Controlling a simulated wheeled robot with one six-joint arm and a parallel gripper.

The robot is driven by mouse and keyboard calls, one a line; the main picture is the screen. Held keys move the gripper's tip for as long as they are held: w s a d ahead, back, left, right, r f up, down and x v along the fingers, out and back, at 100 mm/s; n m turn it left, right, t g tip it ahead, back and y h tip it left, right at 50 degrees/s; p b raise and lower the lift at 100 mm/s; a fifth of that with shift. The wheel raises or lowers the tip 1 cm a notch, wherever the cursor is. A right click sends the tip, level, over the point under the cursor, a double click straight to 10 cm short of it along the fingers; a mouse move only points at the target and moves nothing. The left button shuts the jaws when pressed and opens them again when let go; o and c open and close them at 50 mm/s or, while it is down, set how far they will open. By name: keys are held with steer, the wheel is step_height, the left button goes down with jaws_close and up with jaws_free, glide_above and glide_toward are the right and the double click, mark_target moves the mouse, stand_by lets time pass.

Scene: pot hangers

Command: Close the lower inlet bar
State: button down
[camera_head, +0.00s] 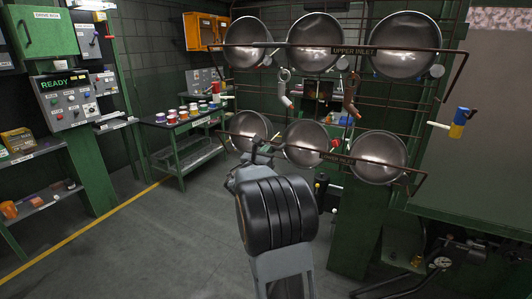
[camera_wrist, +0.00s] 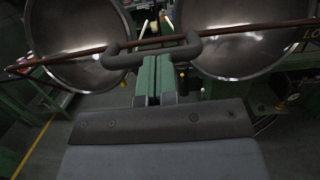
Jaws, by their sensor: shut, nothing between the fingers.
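The lower inlet bar (camera_head: 390,166) is a thin brown rod with a label plate, running across the front of the lower row of round metal pots (camera_head: 378,156). In the wrist view the bar (camera_wrist: 72,55) crosses two pots at a slant and carries a dark grey handle (camera_wrist: 122,59). My gripper (camera_wrist: 153,75) shows there with its green fingers shut and empty, just below the middle of the handle. I cannot tell whether they touch it. In the head view my gripper (camera_head: 254,160) is at the bar's left part, partly hidden by my arm.
The upper inlet bar (camera_head: 440,50) crosses the upper pots (camera_head: 316,43). Hooks (camera_head: 349,96) hang between the rows. A blue and yellow handle (camera_head: 459,122) sticks out at right. A table with colored cans (camera_head: 188,115) and a control panel (camera_head: 66,98) stand left. The floor at left is clear.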

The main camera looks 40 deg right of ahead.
steer(key=b+v, duration=0.4)
steer(key=v, duration=1)
steer(key=shift+f, duration=0.25)
steer(key=s+a+f+m+g+y, duration=0.4)
steer(key=s+f+m+g+y, duration=0.4)
steer(key=f+m, duration=0.5)
steer(key=s+a+m+t+y, duration=0.1)
steer(key=s+a+m+y, duration=0.1)
steer(key=a, duration=0.3)
steer(key=s+a+m+t+y, duration=0.1)
steer(key=s+a+m+y, duration=0.2)
steer(key=a+m+y, duration=0.1)
steer(key=s+a+f+m+t+y, duration=0.1)
steer(key=s+a+m+y, duration=0.2)
steer(key=a, duration=0.5)
steer(key=shift+m+t+y+p, duration=0.3)
steer(key=shift+y, duration=0.4)
